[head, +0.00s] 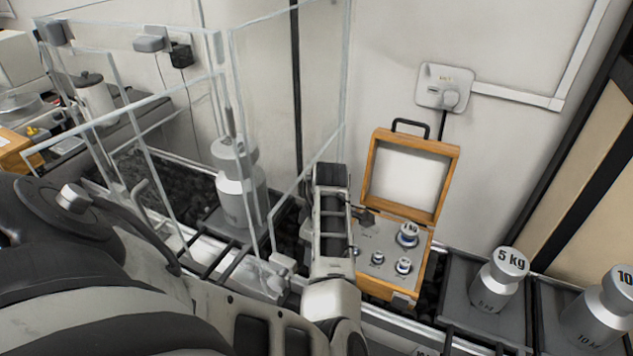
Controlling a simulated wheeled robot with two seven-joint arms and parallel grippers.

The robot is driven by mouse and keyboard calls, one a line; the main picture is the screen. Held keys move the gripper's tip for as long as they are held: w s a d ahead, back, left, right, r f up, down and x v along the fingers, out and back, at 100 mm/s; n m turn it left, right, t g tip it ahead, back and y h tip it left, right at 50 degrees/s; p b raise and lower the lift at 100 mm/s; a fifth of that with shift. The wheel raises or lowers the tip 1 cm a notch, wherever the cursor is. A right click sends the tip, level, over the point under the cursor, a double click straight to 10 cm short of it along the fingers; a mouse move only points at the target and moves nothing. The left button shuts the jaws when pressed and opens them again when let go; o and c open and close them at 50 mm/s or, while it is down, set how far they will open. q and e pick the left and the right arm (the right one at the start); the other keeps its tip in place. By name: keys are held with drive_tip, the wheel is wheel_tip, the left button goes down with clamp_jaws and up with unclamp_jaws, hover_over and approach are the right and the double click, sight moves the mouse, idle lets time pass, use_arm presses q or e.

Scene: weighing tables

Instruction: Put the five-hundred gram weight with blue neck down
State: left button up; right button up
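The gripper body hides part of the case's left side. My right gripper is not in view.
A glass draft shield (232,70) encloses a large metal weight (240,185) left of my gripper. A 5 kg weight (497,283) and a larger weight (600,318) stand on dark trays to the right. The case lid (408,178) stands open at the back.

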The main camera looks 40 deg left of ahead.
use_arm(q)
wheel_tip(320, 180, down, 5)
drive_tip(key=shift+s+r, duration=0.1)
drive_tip(key=shift+s, duration=0.05)
clamp_jaws()
drive_tip(key=shift+a, duration=0.1)
drive_tip(key=shift+r, duration=0.15)
